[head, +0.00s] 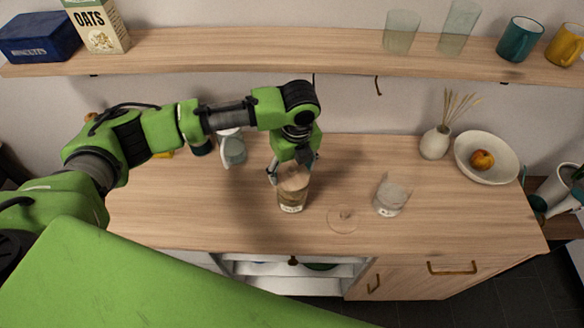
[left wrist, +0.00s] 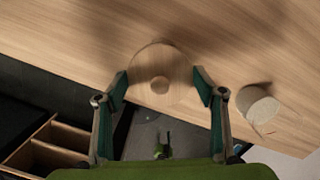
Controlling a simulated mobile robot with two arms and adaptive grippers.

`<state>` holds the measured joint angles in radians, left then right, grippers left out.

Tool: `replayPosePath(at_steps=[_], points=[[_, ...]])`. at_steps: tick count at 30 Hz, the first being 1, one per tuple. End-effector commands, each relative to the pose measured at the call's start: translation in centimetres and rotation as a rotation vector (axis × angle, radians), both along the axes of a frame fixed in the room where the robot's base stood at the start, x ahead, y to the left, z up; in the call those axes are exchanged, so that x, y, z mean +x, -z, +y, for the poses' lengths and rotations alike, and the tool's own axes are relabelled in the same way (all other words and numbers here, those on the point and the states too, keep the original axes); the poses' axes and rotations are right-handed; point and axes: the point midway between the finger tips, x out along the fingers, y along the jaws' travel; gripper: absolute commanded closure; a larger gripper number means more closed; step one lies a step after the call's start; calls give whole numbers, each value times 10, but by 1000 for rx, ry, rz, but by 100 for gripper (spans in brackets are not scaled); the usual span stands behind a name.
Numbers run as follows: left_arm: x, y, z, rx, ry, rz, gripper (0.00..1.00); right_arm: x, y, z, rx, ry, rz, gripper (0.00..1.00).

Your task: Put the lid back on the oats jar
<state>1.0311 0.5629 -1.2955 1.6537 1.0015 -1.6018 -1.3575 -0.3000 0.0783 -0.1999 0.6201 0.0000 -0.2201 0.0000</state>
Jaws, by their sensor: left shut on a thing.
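A clear jar with brownish contents and a pale label (head: 291,208), too small to read, stands on the wooden counter. My left gripper (head: 292,172) points down over this jar. Its fingers are shut on a round tan wooden lid (head: 294,180) at the jar's mouth. In the left wrist view the lid (left wrist: 160,86) with its round knob lies between the two fingers and hides the jar below. I cannot tell whether the lid is seated or just above the rim.
A glass jar with pale contents (head: 392,196) stands to the right. A flat round disc with a small knob (head: 343,218) lies between the jars. A vase (head: 435,143) and a fruit bowl (head: 487,160) stand farther right. A glass jar (head: 233,150) stands behind left. A shelf (head: 300,48) runs above.

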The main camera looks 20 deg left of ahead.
Motion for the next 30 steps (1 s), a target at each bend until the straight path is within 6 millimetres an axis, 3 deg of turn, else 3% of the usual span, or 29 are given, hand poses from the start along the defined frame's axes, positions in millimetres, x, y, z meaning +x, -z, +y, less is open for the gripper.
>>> replayPosePath(at_steps=[6,7,9,16,19,30], points=[[0,0,0,-1,0,-1,58,0,0,0,0,0,0,60],[0,0,0,-1,0,-1,29,0,0,0,0,0,0,60],[0,0,0,-1,0,-1,17,0,0,0,0,0,0,60],[0,0,0,-1,0,-1,17,0,0,0,0,0,0,60],[0,0,0,0,0,0,1,0,0,0,0,-1,0,60],[0,-1,0,0,0,0,1,0,-1,-2,-2,-1,0,60]])
